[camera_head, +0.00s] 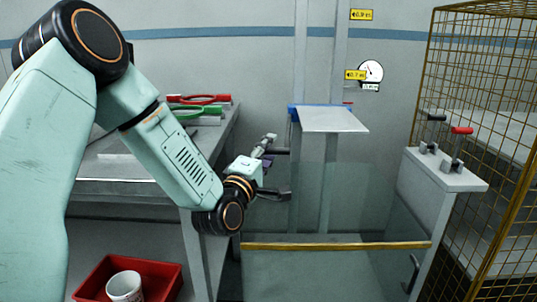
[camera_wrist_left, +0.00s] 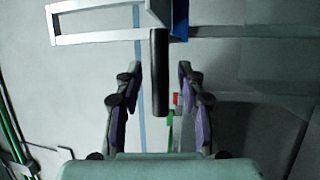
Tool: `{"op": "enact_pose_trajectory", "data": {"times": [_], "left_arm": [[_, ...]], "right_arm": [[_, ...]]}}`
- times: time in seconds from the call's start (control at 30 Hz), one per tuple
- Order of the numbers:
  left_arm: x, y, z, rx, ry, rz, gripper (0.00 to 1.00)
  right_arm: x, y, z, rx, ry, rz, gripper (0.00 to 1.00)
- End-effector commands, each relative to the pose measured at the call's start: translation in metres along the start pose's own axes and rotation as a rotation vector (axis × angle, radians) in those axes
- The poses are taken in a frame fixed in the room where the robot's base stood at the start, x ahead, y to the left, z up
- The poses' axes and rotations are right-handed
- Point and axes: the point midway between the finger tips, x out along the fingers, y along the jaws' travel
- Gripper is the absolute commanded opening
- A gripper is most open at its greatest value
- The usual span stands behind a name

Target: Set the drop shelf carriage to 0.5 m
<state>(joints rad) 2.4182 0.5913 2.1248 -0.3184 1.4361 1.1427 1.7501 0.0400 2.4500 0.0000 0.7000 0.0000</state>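The drop shelf carriage is a pale flat shelf (camera_head: 333,119) with a blue back edge, on a grey upright (camera_head: 325,185). It sits below the yellow label (camera_head: 355,75) that seems to read 0.7 m. A dark handle bar (camera_head: 279,151) sticks out left of the upright. My left gripper (camera_head: 277,166) is beside this bar, fingers spread. In the left wrist view the black handle (camera_wrist_left: 159,75) stands between the open fingers of my left gripper (camera_wrist_left: 160,82), with gaps visible on both sides. My right gripper is not in view.
A clear panel with a yellow top edge (camera_head: 335,246) stands before the shelf. A grey cabinet (camera_head: 445,170) and a wire cage (camera_head: 490,90) are at the right. A bench (camera_head: 130,187) and a red bin (camera_head: 165,278) with a white mug (camera_head: 125,287) are at the left.

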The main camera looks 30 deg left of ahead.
Motion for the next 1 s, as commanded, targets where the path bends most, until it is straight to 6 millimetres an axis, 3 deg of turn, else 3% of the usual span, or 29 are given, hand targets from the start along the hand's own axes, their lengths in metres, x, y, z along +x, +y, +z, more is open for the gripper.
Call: {"op": "enact_pose_trajectory", "data": {"times": [0.2,0.67,1.0], "left_arm": [[-0.0004,0.0002,0.0020,0.001,-0.003,-0.001,0.39],[-0.0004,0.0002,0.0017,0.001,-0.002,0.000,0.00],[-0.0006,0.0002,0.0020,0.001,-0.004,0.000,0.00]], "right_arm": [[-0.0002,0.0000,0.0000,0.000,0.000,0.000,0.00],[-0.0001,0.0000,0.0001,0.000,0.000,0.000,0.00],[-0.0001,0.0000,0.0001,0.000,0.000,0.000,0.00]]}}
